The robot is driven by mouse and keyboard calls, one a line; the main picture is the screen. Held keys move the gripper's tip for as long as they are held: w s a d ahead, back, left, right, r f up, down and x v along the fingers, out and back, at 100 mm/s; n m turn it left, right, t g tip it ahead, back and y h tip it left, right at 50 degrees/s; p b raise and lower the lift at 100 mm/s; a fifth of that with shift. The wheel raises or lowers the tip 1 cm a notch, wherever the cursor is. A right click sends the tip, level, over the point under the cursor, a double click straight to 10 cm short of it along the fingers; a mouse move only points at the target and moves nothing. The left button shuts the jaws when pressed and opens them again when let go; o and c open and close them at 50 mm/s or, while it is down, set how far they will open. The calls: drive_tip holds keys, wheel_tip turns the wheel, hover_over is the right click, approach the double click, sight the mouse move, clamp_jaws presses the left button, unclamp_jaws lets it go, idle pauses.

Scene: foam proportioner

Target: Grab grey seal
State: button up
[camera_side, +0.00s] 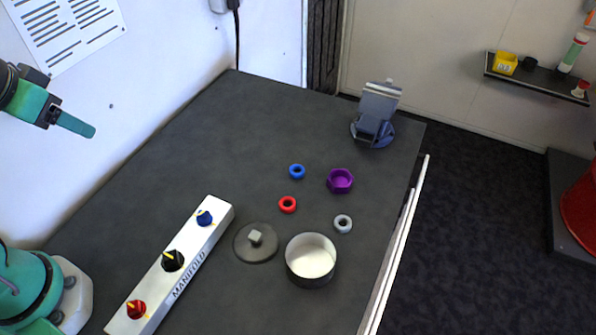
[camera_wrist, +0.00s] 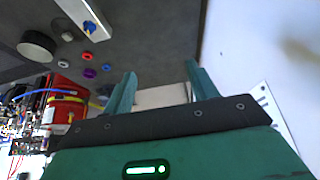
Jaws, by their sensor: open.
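The grey seal (camera_side: 343,223) is a small light-grey ring lying flat on the dark table in the side view. It is right of the red ring and just above the open round pot (camera_side: 310,262). My gripper (camera_side: 76,123) is raised at the far left of the side view, well away from the seal. In the wrist view my gripper (camera_wrist: 160,69) shows two teal fingers spread apart with nothing between them.
Near the seal lie a red ring (camera_side: 288,204), a blue ring (camera_side: 297,171), a purple nut (camera_side: 340,180) and a grey lid (camera_side: 256,242) with a knob. A white manifold (camera_side: 190,245) with knobs is at left. A blue-grey stand (camera_side: 376,118) is at back. The table's left-back area is clear.

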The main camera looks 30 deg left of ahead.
drive_tip(key=shift+w+r, duration=0.1)
drive_tip(key=w+d+r+g+h, duration=0.1)
drive_tip(key=w+d+r+g, duration=0.1)
drive_tip(key=w+d, duration=0.7)
drive_tip(key=n+g+y, duration=0.1)
drive_tip(key=n+g, duration=0.1)
drive_tip(key=g, duration=0.2)
hover_over(342, 222)
wheel_tip(342, 222, down, 19)
drive_tip(key=shift+r, duration=0.15)
drive_tip(key=shift+d, duration=0.1)
drive_tip(key=shift+f, duration=1.4)
drive_tip(key=shift+f, duration=0.1)
